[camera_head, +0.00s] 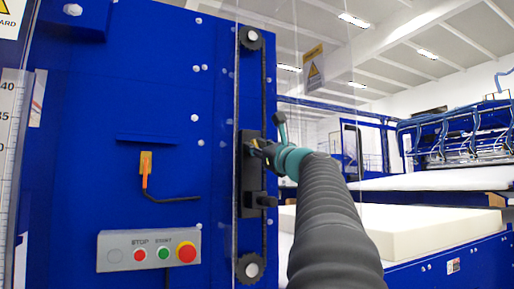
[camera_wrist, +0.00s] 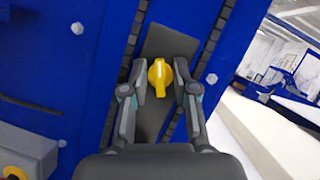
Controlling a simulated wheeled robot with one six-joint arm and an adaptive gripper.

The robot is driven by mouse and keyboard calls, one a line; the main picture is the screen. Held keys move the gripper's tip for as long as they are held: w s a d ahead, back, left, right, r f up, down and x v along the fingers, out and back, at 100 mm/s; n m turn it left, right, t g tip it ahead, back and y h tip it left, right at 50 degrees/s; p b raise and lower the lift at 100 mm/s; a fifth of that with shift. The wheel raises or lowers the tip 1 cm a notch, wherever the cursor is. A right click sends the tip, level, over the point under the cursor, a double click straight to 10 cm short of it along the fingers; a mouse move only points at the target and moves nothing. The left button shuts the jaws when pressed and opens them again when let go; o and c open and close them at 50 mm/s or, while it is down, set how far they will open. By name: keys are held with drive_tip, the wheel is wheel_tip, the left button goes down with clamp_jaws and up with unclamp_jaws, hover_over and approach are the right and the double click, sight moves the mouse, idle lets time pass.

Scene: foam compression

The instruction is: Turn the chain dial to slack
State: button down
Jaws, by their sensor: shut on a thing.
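The chain dial is a yellow knob (camera_wrist: 160,76) on a dark plate (camera_wrist: 168,40), shown in the wrist view. My gripper (camera_wrist: 160,80) has its two fingers on either side of the knob and is shut on it. In the head view my gripper (camera_head: 258,146) reaches the dark block (camera_head: 247,180) beside the chain, and it hides most of the knob there. The chain (camera_head: 264,95) runs vertically between an upper sprocket (camera_head: 250,37) and a lower sprocket (camera_head: 249,267). I cannot read any marks around the dial.
A grey button panel (camera_head: 148,250) with red, green and yellow-ringed buttons is on the blue machine wall at lower left. An orange connector (camera_head: 146,164) with a black cable hangs above it. A clear guard stands by the chain. A pale foam block (camera_head: 390,230) lies at right.

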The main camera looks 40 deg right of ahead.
drive_tip(key=c, duration=1.2)
unclamp_jaws()
drive_tip(key=shift+c, duration=0.2)
drive_tip(key=shift+r, duration=0.1)
wheel_tip(320, 180, up, 10)
